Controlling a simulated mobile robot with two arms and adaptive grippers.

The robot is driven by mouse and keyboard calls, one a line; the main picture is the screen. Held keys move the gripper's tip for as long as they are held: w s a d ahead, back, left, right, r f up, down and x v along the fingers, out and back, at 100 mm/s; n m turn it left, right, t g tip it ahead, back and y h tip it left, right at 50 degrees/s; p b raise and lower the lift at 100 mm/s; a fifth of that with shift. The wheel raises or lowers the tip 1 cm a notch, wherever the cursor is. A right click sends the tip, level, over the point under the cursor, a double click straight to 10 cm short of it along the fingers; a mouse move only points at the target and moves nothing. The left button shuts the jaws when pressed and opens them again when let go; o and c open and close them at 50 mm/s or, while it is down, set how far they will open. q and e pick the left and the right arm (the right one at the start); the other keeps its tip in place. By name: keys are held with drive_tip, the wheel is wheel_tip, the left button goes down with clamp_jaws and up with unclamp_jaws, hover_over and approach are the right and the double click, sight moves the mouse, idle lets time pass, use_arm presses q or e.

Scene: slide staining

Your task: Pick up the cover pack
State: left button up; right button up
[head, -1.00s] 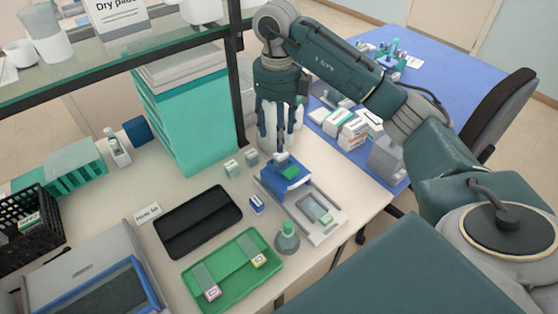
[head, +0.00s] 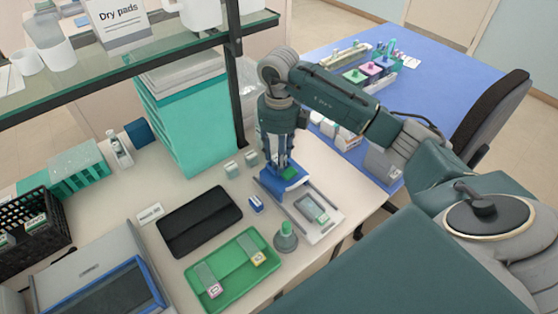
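No label reading "cover pack" can be made out. A small blue-and-white box (head: 256,205) stands on the white bench, right of the black mat. Two small pale grey-green boxes (head: 232,169) stand behind it. My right gripper (head: 277,166) points down from above over a blue holder (head: 284,184) with a green block (head: 289,174) on it. Its fingertips are close to the back of the holder and block; contact and the gap between them cannot be made out. The small blue-and-white box is apart from the gripper, in front and to the left. My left gripper is not in view.
A grey slide stage (head: 318,217) lies right of the holder, with a green-capped bottle (head: 285,238) in front. A green tray (head: 218,283) and black mat (head: 170,238) lie left. A shelf post (head: 236,90) and teal drawer stack (head: 185,120) stand behind, near the arm.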

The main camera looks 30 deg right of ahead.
clamp_jaws()
drive_tip(key=shift+r, duration=0.15)
